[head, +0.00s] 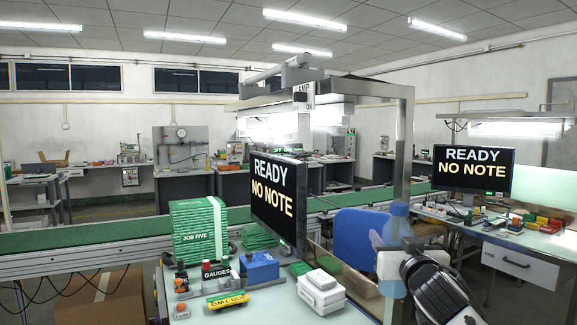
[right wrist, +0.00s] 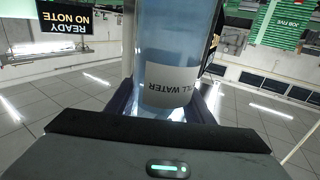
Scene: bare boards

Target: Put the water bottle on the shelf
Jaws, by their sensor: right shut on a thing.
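The water bottle (head: 392,265) is clear blue with a pale label, and it stands roughly upright at the right of the head view. My right gripper (head: 396,243) is shut on it, with my arm coming in from the lower right. In the right wrist view the bottle (right wrist: 172,50) sits between the two fingers of the gripper (right wrist: 168,108), its label reading upside down. An overhead ledge (head: 290,98) on a metal frame spans the bench behind the monitor; I cannot tell if it is the shelf meant. My left gripper is out of view.
A metal post (head: 404,150) rises just behind the bottle. A blue chair (head: 357,236) stands left of the bottle.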

